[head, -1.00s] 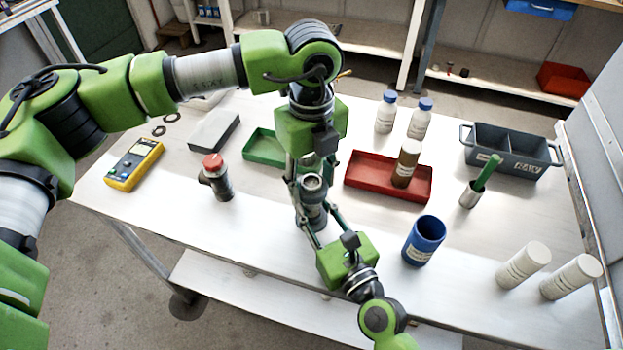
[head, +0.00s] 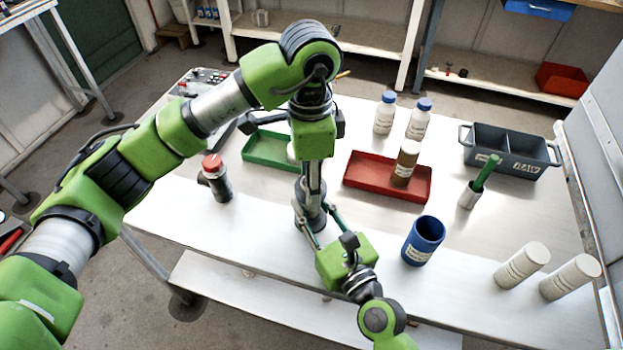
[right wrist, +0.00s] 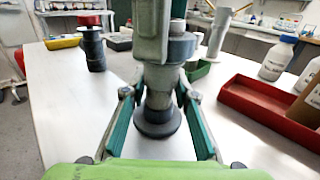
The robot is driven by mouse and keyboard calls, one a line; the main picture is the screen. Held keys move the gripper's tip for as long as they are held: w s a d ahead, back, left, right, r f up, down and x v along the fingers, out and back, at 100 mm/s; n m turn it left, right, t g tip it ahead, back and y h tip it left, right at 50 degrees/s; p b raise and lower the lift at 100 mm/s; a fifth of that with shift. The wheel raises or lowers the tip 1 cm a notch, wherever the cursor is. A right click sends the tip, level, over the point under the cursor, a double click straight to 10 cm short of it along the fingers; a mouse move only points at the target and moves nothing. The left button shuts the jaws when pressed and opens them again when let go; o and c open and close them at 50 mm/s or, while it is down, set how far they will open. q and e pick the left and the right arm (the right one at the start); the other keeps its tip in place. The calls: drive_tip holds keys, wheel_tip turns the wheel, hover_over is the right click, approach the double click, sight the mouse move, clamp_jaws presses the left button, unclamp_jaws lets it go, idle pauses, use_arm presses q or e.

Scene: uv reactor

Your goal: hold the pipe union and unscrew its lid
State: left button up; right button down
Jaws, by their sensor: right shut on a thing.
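The pipe union (head: 311,217) is a dark grey upright fitting with a wide round foot, near the front middle of the table. It also shows in the right wrist view (right wrist: 157,118). My right gripper (right wrist: 158,94) is shut on its body, one finger on each side. My left gripper (head: 314,192) points straight down over the top of the union. Its fingers are seen nearly edge-on and cover the lid, so I cannot tell whether they are closed on it.
A dark fitting with a red cap (head: 213,163) stands to the left. Behind are a green tray (head: 262,160) and a red tray (head: 414,195) with a brown bottle (head: 405,163). A blue cup (head: 423,240) stands to the right. The table's front left is clear.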

use_arm(q)
drive_tip(key=shift+w, duration=0.1)
drive_tip(key=o, duration=1.2)
drive_tip(key=shift+c, duration=0.2)
